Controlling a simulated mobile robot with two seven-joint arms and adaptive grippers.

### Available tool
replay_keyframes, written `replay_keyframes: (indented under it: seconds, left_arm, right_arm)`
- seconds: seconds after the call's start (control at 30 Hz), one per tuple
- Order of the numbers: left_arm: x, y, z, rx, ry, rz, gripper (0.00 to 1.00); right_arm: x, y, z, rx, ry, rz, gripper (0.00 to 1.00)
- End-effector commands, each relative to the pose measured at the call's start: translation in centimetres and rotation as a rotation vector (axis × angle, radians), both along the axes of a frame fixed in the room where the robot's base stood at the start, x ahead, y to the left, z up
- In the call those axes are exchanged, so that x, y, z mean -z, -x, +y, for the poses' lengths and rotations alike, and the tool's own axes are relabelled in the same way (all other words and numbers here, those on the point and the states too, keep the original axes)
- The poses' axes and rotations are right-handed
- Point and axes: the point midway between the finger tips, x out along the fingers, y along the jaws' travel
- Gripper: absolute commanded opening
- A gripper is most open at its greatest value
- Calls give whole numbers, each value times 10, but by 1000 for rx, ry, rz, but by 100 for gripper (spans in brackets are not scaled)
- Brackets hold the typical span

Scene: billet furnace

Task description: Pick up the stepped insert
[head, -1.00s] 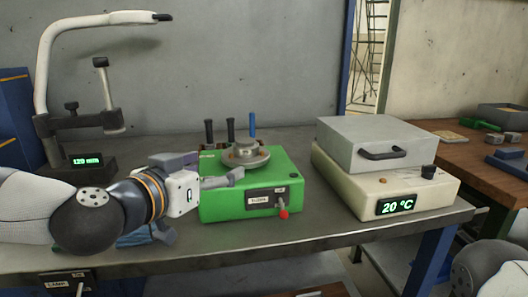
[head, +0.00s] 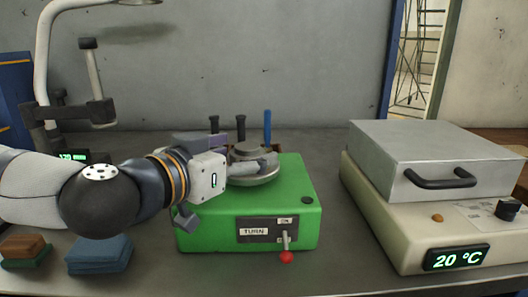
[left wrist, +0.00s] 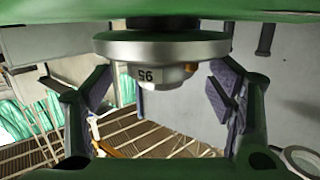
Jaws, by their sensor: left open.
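The stepped insert, a round grey metal part (head: 247,149), stands on top of the green box (head: 300,185). My left gripper (head: 268,160) reaches in from the left at its height, and one finger partly hides it. In the left wrist view the insert (left wrist: 163,74) shows a narrower step marked "95" beside a wide metal disc (left wrist: 160,49). The open fingers (left wrist: 160,95) lie on either side of the narrower step, with a gap visible on both sides. I cannot tell whether the wide disc belongs to the insert or to the box. My right gripper is not in view.
Several upright handles, one blue (head: 267,126), stand behind the green box. A red-tipped lever (head: 286,256) is on its front. A cream unit (head: 375,215) with a grey lid (head: 430,150) stands right. Blue blocks (head: 98,255) and a brown block (head: 22,246) lie front left.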

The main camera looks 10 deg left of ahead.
Motion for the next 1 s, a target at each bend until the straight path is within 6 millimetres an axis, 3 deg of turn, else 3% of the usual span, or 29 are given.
replay_keyframes:
  seconds: [0.2,0.53,0.83,1.0]
  left_arm:
    - [-2,0,1,-2,0,-3,74]
    - [-2,0,0,-2,0,-3,0]
    - [-7,0,0,-2,0,-10,0]
    - [-32,1,0,-2,-2,-19,0]
  right_arm:
    - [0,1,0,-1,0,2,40]
    - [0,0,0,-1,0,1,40]
    - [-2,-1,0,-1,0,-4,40]
    - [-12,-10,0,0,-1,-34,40]
